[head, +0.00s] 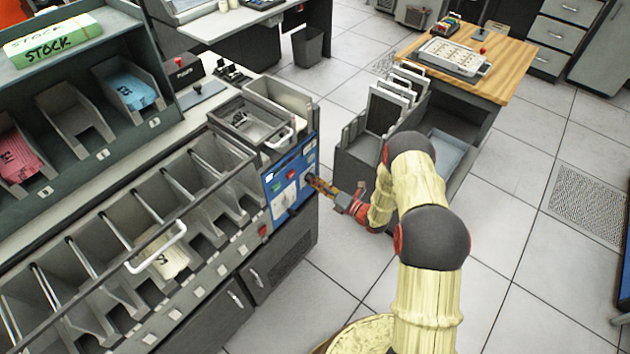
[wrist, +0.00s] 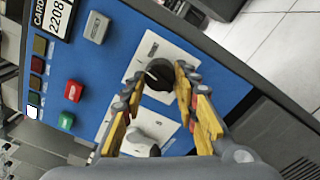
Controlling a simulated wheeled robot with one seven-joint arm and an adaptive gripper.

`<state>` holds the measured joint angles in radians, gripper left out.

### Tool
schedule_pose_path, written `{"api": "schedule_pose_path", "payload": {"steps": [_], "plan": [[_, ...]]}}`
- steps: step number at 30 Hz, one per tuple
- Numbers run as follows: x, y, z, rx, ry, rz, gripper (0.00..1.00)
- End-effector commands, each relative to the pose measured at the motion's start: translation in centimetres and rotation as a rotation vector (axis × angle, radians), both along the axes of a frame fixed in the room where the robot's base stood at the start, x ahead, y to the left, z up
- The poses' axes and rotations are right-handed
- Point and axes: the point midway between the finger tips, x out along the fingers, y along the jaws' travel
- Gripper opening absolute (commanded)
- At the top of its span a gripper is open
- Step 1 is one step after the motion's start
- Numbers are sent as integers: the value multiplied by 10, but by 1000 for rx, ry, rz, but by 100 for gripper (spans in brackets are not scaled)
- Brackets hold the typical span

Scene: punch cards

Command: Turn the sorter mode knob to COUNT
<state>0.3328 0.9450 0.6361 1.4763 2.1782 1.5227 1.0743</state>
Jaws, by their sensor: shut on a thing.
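The sorter's blue control panel (head: 279,201) is on the right end of the long sorter and fills much of the wrist view (wrist: 228,88). A round black knob (wrist: 157,76) sits on a white plate there; the plate's lettering is too small to read. My gripper (head: 312,182) reaches the panel from the right. In the wrist view its yellow fingers (wrist: 160,80) stand on both sides of the black knob, closed on it. A second, pale knob (wrist: 141,141) on a white plate lies below, partly hidden by my gripper. The black knob's pointer setting is unclear.
Near the knobs are a red button (wrist: 73,91), a green button (wrist: 66,120), a grey switch (wrist: 96,27) and a counter display (wrist: 57,17). A cart (head: 357,154) with upright trays stands behind my gripper. Open tiled floor (head: 510,240) lies right of my arm.

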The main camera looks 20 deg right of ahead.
Motion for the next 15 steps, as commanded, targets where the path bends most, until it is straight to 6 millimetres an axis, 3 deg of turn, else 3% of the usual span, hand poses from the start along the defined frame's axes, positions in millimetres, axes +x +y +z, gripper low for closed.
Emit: {"api": "schedule_pose_path", "payload": {"steps": [15], "plan": [[0, -1, 1, 345, 252, -3, 5]]}}
